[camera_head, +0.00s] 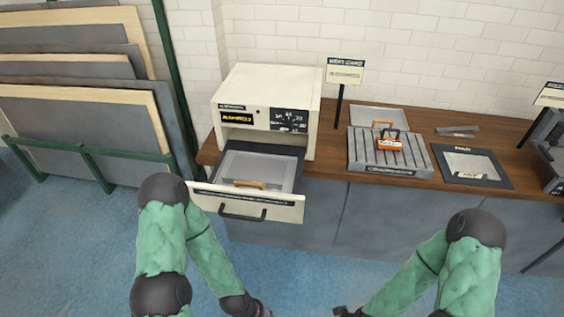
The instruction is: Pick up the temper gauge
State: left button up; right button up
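A small orange device with a pale label and a dark handle (389,144), which looks like the temper gauge, rests on a grey ribbed rack (362,152) on the wooden counter. Its label is too small to read. My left arm's dark end (258,306) is at the bottom edge, below the open drawer, far from the device. My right arm's dark end (344,311) is also at the bottom edge, in front of the counter and well below the device. Both grippers are mostly cut off, so their fingers cannot be made out.
A cream cabinet oven (263,90) stands at left with its drawer (245,201) pulled out, holding a tray with an orange handle. A dark framed plate (484,180) lies right of the rack. A sign (344,72) stands behind. Boards (75,130) lean at far left.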

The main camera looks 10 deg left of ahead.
aim_at(382, 142)
jog(key=i+l+z, duration=0.1)
jog(key=z, duration=0.35)
jog(key=i+l+z, duration=0.2)
jog(key=z, duration=0.2)
jog(key=i+l+z, duration=0.15)
jog(key=i, duration=0.2)
jog(key=i+l+z, duration=0.2)
jog(key=i, duration=0.15)
jog(key=j, duration=0.1)
